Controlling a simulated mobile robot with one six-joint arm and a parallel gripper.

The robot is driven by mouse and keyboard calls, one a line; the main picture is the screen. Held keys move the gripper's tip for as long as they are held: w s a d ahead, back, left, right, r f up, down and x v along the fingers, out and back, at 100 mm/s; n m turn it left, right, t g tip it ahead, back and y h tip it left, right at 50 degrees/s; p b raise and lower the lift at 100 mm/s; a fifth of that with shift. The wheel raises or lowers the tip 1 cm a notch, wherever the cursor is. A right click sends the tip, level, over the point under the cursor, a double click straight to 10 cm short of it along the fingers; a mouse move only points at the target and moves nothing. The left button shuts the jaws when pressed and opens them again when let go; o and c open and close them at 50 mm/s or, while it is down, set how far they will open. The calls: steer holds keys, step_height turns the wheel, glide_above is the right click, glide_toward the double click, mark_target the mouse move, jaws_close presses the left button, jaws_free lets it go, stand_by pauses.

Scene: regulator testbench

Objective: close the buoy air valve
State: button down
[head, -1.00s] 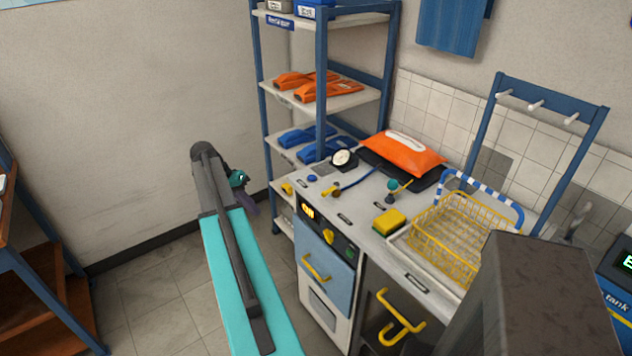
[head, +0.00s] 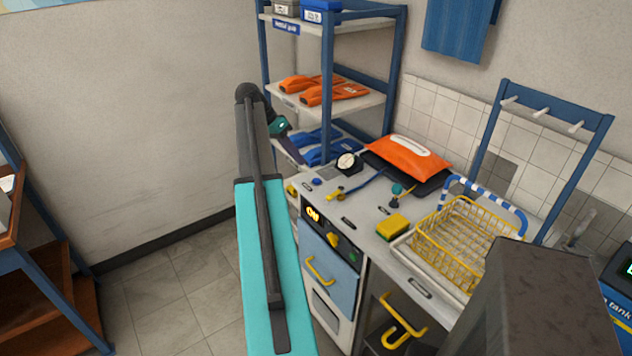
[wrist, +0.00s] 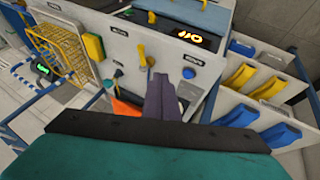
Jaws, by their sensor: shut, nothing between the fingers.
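The likely buoy air valve is a small yellow-handled valve (head: 335,194) on the left part of the grey bench top, with a blue hose running toward the orange buoy (head: 408,157). Its label is too small to read. The yellow valve also shows in the wrist view (wrist: 142,56), just past my fingertips and slightly left of them. My gripper (wrist: 160,78) is shut and empty, pointing at the bench with a visible gap. My fingers hide part of the bench.
A round gauge (head: 346,162), a blue knob (wrist: 189,73), a teal-topped fitting (head: 397,189) and a yellow sponge (head: 393,225) are near the valve. A yellow wire basket (head: 465,240) stands right. Shelves with fins (head: 335,93) stand behind left.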

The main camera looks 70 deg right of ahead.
mark_target(334, 194)
steer(key=shift+f, duration=0.1)
steer(key=p+x, duration=0.1)
steer(key=x, duration=0.2)
steer(key=p+x, duration=0.1)
steer(key=x, duration=0.3)
steer(key=p+x, duration=0.1)
steer(key=x, duration=0.2)
steer(key=shift+s+a+p, duration=0.3)
steer(key=shift+s+p, duration=0.05)
steer(key=shift+s, duration=0.1)
steer(key=shift+s+a+f+p, duration=0.15)
steer(key=shift+s+a+p, duration=0.15)
steer(key=shift+s, duration=0.35)
steer(key=shift+s+a+f+p, duration=0.2)
steer(key=shift+s+a+p, duration=0.1)
steer(key=shift+s, duration=0.35)
steer(key=shift+d, duration=0.1)
steer(key=shift+a, duration=0.45)
steer(key=shift+d, duration=0.25)
steer(key=shift+s+d, duration=0.15)
steer(key=shift+d, duration=0.05)
